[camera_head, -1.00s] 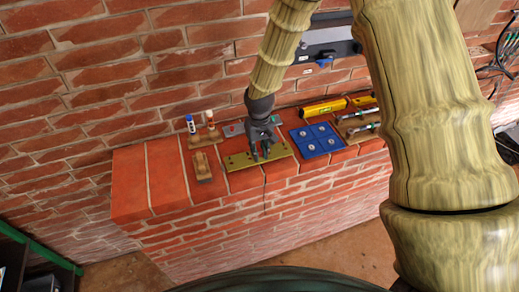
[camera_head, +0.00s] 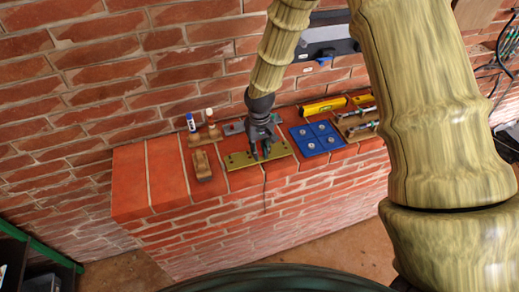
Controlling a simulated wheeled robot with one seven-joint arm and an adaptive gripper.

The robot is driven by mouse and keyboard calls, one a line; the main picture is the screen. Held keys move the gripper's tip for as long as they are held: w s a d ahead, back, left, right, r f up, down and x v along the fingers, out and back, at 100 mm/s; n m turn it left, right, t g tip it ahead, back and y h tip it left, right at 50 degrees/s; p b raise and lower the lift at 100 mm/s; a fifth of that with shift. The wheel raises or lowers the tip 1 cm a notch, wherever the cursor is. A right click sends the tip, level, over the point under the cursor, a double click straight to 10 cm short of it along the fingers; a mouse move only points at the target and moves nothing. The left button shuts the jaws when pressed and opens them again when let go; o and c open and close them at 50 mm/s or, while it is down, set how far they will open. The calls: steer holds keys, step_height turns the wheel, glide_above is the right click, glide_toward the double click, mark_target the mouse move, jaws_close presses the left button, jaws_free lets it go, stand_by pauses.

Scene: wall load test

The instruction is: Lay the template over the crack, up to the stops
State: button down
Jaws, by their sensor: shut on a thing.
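The template (camera_head: 237,161) is a flat olive-yellow plate with small holes. It lies on, or very close above, the brick ledge, near its front edge. My gripper (camera_head: 262,157) points down at the plate's middle-right part and is shut on it. A thin dark crack (camera_head: 265,198) runs down the front face of the ledge below the plate. Any part of the crack under the plate is hidden. I cannot make out the stops.
A wooden block (camera_head: 202,167) lies left of the plate. A wooden stand (camera_head: 205,137) with two upright tubes is behind it. A blue tray (camera_head: 317,139) is close on the right. A yellow level (camera_head: 323,106) lies behind. The ledge's left end (camera_head: 147,180) is clear.

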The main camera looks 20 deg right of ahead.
steer(key=shift+f, duration=0.65)
stand_by(0.3)
steer(key=c, duration=1.3)
jaws_free()
steer(key=shift+o, duration=0.5)
steer(key=shift+o, duration=1)
steer(key=shift+r, duration=0.1)
steer(key=shift+r+p, duration=2.2)
steer(key=shift+r, duration=1.25)
